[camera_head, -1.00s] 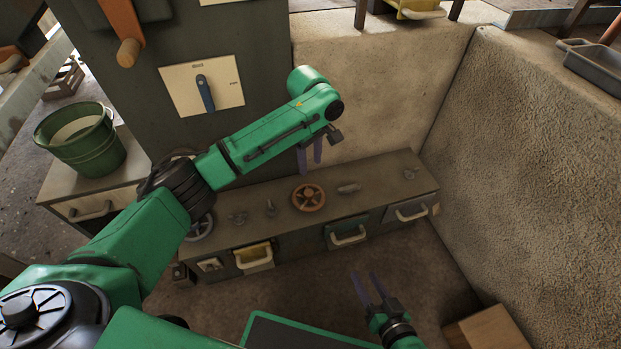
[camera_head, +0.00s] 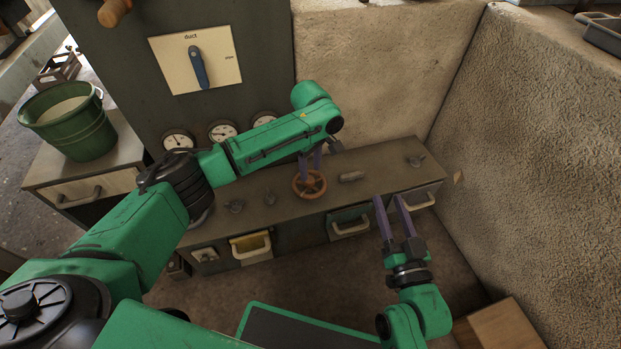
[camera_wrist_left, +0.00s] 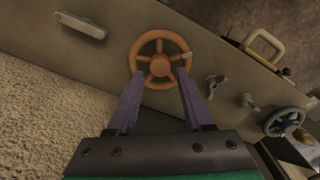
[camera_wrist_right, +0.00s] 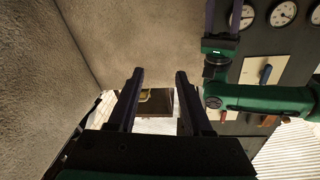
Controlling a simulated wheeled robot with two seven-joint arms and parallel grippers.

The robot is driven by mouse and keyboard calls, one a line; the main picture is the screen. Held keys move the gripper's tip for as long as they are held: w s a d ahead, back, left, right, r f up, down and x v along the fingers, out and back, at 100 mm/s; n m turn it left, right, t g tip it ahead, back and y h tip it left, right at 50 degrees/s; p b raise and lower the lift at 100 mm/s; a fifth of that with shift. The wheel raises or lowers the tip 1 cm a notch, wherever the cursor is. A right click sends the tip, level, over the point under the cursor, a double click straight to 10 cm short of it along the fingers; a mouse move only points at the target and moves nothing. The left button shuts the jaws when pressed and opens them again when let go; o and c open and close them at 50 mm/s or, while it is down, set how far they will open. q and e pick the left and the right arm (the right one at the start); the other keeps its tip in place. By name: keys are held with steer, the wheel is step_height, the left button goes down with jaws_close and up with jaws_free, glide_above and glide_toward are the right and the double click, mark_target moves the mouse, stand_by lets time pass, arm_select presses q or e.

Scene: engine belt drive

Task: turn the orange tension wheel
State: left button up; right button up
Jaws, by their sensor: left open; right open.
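The orange tension wheel (camera_head: 309,184) is a small spoked handwheel on top of the long grey bench. It also shows in the left wrist view (camera_wrist_left: 160,62), upper middle. My left gripper (camera_head: 311,172) is open, with its purple fingers at the wheel. In the left wrist view its fingertips (camera_wrist_left: 160,78) lie at the two sides of the wheel's near rim; I cannot tell whether they touch it. My right gripper (camera_head: 390,202) is open and empty in front of the bench's right drawers. In the right wrist view nothing is between its fingers (camera_wrist_right: 158,78).
The bench (camera_head: 385,165) also carries small valve knobs, a grey handle (camera_head: 351,176) and, at its left end, a grey handwheel (camera_wrist_left: 284,122). A panel with a blue lever (camera_head: 199,68) and gauges stands behind. A rough wall (camera_head: 530,130) bounds the right.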

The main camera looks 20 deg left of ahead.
mark_target(310, 180)
arm_select(q)
step_height(310, 180, down, 2)
steer(key=shift+f+b, duration=0.1)
steer(key=shift+b, duration=0.45)
step_height(310, 180, down, 2)
steer(key=shift+b, duration=0.55)
jaws_close()
arm_select(e)
step_height(310, 180, up, 23)
steer(key=w+d+n+t+y, duration=0.1)
steer(key=d+n+t+y, duration=0.1)
steer(key=t, duration=0.5)
steer(key=shift+w+d+y, duration=0.15)
steer(key=shift+d+y, duration=0.2)
steer(key=shift+y, duration=0.05)
